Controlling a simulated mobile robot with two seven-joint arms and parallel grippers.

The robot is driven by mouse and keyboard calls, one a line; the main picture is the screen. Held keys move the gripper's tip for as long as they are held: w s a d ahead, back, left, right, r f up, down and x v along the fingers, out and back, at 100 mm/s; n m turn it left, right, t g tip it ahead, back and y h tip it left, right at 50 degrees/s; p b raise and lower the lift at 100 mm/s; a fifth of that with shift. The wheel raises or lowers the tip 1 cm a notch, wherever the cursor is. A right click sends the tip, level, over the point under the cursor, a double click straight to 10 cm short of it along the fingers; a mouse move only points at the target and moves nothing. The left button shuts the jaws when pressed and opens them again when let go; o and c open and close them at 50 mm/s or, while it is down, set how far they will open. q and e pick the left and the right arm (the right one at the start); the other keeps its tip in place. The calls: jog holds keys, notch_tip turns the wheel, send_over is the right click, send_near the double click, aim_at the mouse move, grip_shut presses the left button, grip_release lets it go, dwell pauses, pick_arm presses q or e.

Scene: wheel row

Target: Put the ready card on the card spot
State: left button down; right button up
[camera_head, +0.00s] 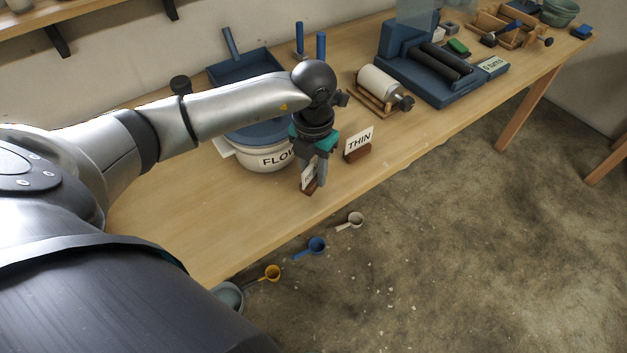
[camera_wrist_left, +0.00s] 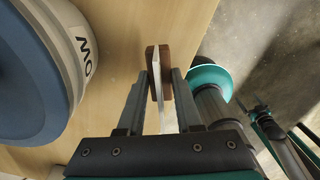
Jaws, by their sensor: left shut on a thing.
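My left gripper (camera_head: 313,184) is shut on a white card (camera_head: 309,174) with a brown wooden base (camera_head: 310,188), low at the front edge of the table. In the left wrist view the card (camera_wrist_left: 163,110) is seen edge-on between the fingers (camera_wrist_left: 161,74), with its base at the fingertips. I cannot read its lettering; the fingers hide part of it. I cannot tell whether its base touches the table. A second card (camera_head: 358,141), reading THIN, stands upright just to the right. The card spot is not distinguishable. Teal and dark parts, perhaps my right gripper (camera_wrist_left: 280,135), show at the right in the left wrist view.
A jar on a wooden cradle (camera_head: 378,89) and a blue roller stand (camera_head: 415,80) are farther right. The table's left front is clear.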

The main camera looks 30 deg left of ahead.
aim_at(313, 176)
pick_arm(q)
jog(key=shift+f, duration=1.55)
jog(key=shift+f+b, duration=0.1)
jog(key=shift+b, duration=0.2)
jog(key=c, duration=1)
grip_release()
jog(key=shift+f, duration=0.1)
jog(key=shift+c, duration=0.2)
jog(key=o, duration=0.5)
jog(key=shift+c, duration=0.2)
jog(key=shift+r, duration=0.2)
notch_tip(313, 176, up, 12)
jog(key=shift+r+p, duration=0.1)
jog(key=shift+p, duration=1)
